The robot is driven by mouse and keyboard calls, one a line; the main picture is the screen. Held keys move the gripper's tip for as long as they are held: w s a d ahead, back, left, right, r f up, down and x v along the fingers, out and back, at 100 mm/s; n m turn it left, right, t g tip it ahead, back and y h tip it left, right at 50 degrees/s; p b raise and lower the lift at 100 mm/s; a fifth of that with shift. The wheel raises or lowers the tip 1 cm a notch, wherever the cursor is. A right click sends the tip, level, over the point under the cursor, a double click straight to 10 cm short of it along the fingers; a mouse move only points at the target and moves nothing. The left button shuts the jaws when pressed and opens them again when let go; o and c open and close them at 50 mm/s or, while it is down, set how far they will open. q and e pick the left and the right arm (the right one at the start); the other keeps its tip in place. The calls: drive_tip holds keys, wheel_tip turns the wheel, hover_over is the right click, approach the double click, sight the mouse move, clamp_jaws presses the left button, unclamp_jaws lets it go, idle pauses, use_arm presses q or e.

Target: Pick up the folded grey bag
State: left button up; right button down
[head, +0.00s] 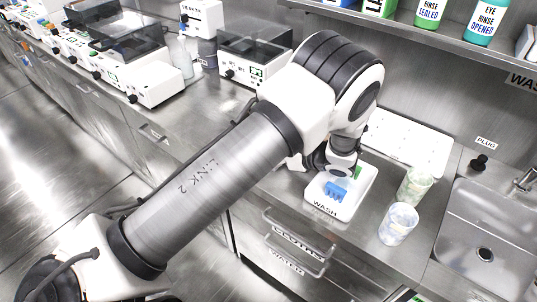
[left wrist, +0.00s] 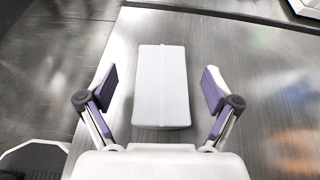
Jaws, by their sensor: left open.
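A pale grey-white oblong with a seam down its middle, which looks like the folded bag (left wrist: 161,88), lies flat on the steel counter in the left wrist view. My left gripper (left wrist: 160,78) is open, with one purple-padded finger on each side of it. Gaps show between both fingers and the bag, and the bag lies ahead of the palm. In the head view my left arm covers that part of the counter, and neither the bag nor the fingertips can be made out. My right gripper is not in view.
A white WASH tray (head: 325,207) with blue and green things stands on the counter (head: 275,192) by my wrist. Two cups, one front (head: 398,224) and one behind (head: 414,186), stand right of it, before the sink (head: 487,225). Lab devices (head: 253,55) line the back left.

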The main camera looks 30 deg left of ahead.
use_arm(q)
drive_tip(key=x, duration=0.4)
drive_tip(key=shift+w+f, duration=0.2)
drive_tip(key=shift+s+r, duration=0.1)
drive_tip(key=c, duration=1.1)
drive_tip(key=shift+c, duration=0.2)
